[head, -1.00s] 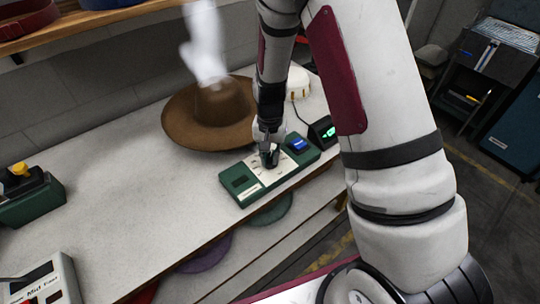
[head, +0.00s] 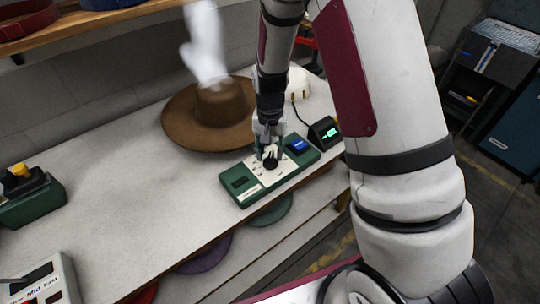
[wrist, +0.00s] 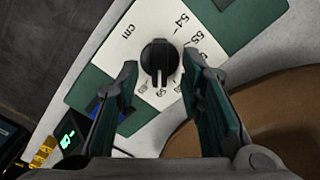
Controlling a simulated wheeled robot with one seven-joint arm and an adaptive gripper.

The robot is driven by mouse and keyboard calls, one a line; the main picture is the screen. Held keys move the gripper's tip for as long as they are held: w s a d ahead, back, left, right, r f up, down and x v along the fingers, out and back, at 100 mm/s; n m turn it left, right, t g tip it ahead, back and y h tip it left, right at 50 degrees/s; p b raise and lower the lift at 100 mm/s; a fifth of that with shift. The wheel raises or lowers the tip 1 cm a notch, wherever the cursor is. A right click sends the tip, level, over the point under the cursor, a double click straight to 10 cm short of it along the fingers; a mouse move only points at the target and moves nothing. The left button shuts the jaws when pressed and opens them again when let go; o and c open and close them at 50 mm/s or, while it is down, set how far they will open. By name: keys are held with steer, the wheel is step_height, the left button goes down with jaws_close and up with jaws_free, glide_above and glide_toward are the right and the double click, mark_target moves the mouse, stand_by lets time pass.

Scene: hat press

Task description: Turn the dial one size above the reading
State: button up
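The black dial (head: 270,162) sits on the white plate of a green control box (head: 241,185) on the bench. In the wrist view the dial (wrist: 160,57) has a pale mark toward its lower side, near small numbers that I cannot read surely. The scale shows 54, 55 and "cm". My gripper (head: 268,147) is just above the dial. In the wrist view my gripper (wrist: 160,70) is open and empty, with a finger on each side of the dial and gaps between. A small black display (head: 325,132) beside the box glows green; its reading is too small to read.
A brown hat (head: 208,115) lies behind the box, with a white form above it. A blue screen (head: 298,146) is on the box. Another green box (head: 32,200) and a white panel (head: 45,280) stand at left. The bench middle is clear.

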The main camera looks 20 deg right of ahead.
step_height(320, 180, up, 9)
steer(key=shift+r, duration=0.15)
stand_by(0.6)
step_height(320, 180, up, 9)
steer(key=n+t, duration=0.1)
glide_above(270, 159)
steer(key=s, duration=0.4)
steer(key=s+r+n+t, duration=0.2)
steer(key=s+r, duration=0.4)
steer(key=s, duration=0.3)
steer(key=s+r+n+t, duration=0.2)
steer(key=s+r, duration=0.5)
steer(key=s, duration=0.3)
steer(key=shift+d+r+n+t, duration=0.2)
steer(key=shift+r+n+t, duration=0.1)
steer(key=shift+n, duration=0.1)
